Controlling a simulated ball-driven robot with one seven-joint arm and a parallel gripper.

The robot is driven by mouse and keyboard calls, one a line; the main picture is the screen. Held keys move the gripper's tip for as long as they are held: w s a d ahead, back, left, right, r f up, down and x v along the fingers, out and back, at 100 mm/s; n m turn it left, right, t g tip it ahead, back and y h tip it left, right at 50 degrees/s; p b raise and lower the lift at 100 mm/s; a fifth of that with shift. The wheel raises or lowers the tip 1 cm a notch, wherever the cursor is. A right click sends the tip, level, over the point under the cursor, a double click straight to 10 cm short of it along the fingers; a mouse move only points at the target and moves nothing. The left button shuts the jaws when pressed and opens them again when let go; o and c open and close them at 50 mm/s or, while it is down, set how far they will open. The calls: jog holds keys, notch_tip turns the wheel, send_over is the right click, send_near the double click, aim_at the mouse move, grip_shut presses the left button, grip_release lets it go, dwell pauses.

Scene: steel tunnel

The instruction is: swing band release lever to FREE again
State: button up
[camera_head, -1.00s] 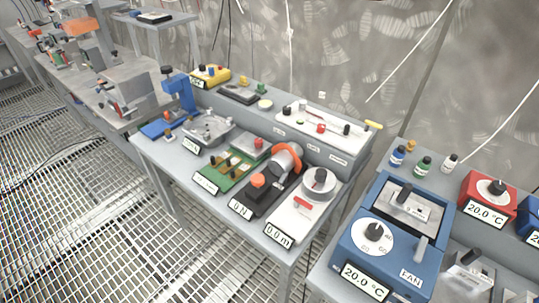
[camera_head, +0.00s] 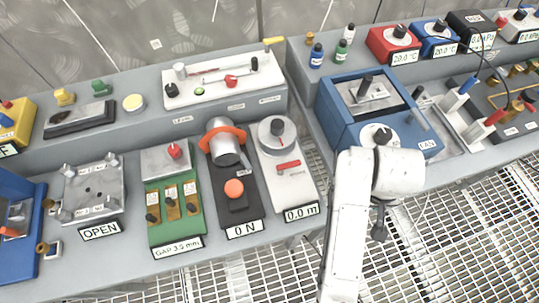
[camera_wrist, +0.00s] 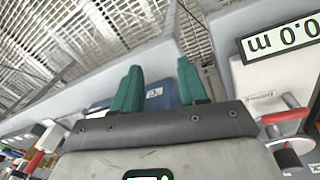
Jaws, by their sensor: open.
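A white unit (camera_head: 278,180) with a round grey dial (camera_head: 277,135) and a "0.0 m" label stands at the right end of the middle bench. A red lever (camera_head: 289,165) lies across it, between dial and label; it looks like the release lever. Its lettering is too small to read. In the wrist view the "0.0 m" label (camera_wrist: 283,38) shows upside down at upper right, with the red lever (camera_wrist: 284,117) below it. My gripper (camera_wrist: 158,82) has two teal fingers, apart and empty, left of this unit. In the head view its fingers cannot be made out.
A black "0 N" unit (camera_head: 238,212) with an orange band stands left of the white unit. A green "GAP" unit (camera_head: 175,222) is farther left. A blue box (camera_head: 338,120) marked FAN stands right, behind my arm. Grated floor lies in front of the benches.

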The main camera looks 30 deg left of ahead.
jog(key=a+r+n, duration=0.2)
jog(key=a+r, duration=0.1)
jog(key=a, duration=0.7)
jog(key=a+r+n, duration=0.1)
jog(key=a+r, duration=0.2)
jog(key=a, duration=0.6)
jog(key=n+g+b, duration=0.1)
jog(key=n, duration=0.2)
send_near(246, 162)
jog(key=shift+y, duration=0.4)
jog(key=f, duration=0.8)
jog(key=shift+d, duration=0.4)
grip_shut()
